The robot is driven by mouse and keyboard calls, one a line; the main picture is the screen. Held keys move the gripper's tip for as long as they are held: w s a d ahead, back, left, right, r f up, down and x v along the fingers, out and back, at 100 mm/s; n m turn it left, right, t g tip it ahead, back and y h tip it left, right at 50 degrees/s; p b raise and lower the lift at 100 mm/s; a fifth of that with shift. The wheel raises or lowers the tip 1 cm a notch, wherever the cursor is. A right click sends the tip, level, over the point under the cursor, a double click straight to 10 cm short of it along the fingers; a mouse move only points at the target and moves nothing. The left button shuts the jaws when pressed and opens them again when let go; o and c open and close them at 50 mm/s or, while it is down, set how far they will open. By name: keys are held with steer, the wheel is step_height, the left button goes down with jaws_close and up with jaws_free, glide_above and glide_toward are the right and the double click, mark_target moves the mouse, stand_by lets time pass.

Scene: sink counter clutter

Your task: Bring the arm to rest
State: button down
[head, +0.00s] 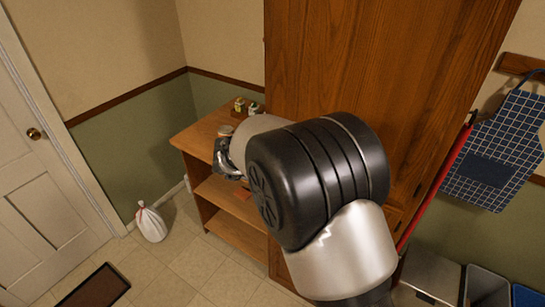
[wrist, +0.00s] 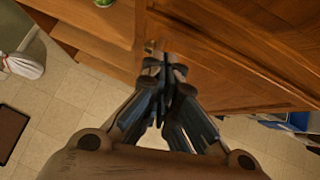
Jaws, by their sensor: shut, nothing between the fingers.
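My arm fills the middle of the head view, with a black joint and a silver link in front of the tall wooden cabinet (head: 360,60). My gripper (head: 222,160) shows only in part at the arm's far end, in front of the low wooden shelf unit. In the wrist view my gripper (wrist: 165,65) is shut, its fingertips together with nothing between them. It hangs over the tiled floor and in front of the wooden cabinet (wrist: 240,50). I cannot tell how far the fingertips are from the wood.
A wooden shelf unit (head: 193,145) holds small jars (head: 240,106) on top. A white tied bag (head: 151,224) stands on the floor near the door (head: 40,180). A dark mat (head: 95,287) lies at the lower left. Bins (head: 487,284) and a blue apron (head: 500,140) are at the right.

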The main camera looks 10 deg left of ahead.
step_height(320, 180, up, 9)
steer(key=w+d+n+t+y+b, duration=0.2)
steer(key=d+n+y, duration=0.1)
steer(key=n, duration=0.3)
steer(key=s+d+r+n+y+b, duration=0.3)
steer(key=s+d+r+n, duration=0.4)
steer(key=n, duration=0.5)
steer(key=s+d+f+n+g+h+b, duration=0.1)
steer(key=s+d+f+n, duration=0.3)
steer(key=s, duration=0.6)
steer(key=s+d+f+n+g+h+b, duration=0.2)
steer(key=s+d+f+n, duration=0.3)
steer(key=s+d+n, duration=0.4)
steer(key=s+d+f+n+g+h+b, duration=0.2)
steer(key=s+d+f+n, duration=0.3)
steer(key=s, duration=0.8)
steer(key=d+n+g, duration=0.1)
steer(key=d, duration=0.1)
steer(key=shift+d+b, duration=0.3)
steer(key=shift+b, duration=0.05)
